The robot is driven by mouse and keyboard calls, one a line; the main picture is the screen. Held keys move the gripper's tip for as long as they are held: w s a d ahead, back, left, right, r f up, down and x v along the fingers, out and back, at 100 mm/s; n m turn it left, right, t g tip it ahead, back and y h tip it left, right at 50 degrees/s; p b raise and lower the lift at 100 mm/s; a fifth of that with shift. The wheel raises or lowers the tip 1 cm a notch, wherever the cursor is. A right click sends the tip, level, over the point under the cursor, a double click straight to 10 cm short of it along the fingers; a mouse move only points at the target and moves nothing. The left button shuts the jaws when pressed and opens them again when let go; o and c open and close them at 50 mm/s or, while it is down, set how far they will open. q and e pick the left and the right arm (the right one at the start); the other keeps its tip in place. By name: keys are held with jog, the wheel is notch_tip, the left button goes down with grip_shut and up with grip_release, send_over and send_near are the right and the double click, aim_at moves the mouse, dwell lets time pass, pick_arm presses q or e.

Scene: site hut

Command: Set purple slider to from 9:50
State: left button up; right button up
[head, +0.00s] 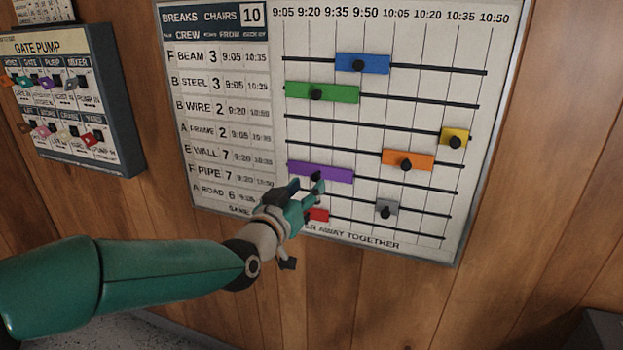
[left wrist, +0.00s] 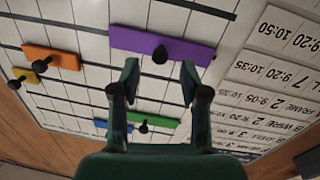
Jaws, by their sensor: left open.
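The purple slider (head: 336,174) sits on its rail on the white planning board, its left end near the rail's left end, under the 9:05 side. Its dark round knob (head: 316,176) stands out from the bar. My left gripper (head: 307,188) is open and close to this knob. In the left wrist view, which shows the board upside down, the purple slider (left wrist: 185,45) lies just beyond the two open fingertips (left wrist: 160,72), with its knob (left wrist: 160,54) between them in the picture. I cannot tell whether a finger touches it. My right gripper is not in view.
Other sliders are blue (head: 376,65), green (head: 340,94), yellow (head: 453,137), orange (head: 420,159), grey (head: 386,206) and red (head: 318,215); red is partly behind my gripper. The gate pump panel (head: 62,46) hangs at the left on the wood wall.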

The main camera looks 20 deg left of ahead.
aim_at(314, 179)
pick_arm(q)
jog(key=shift+w+d, duration=0.2)
jog(key=shift+w, duration=1.5)
grip_shut()
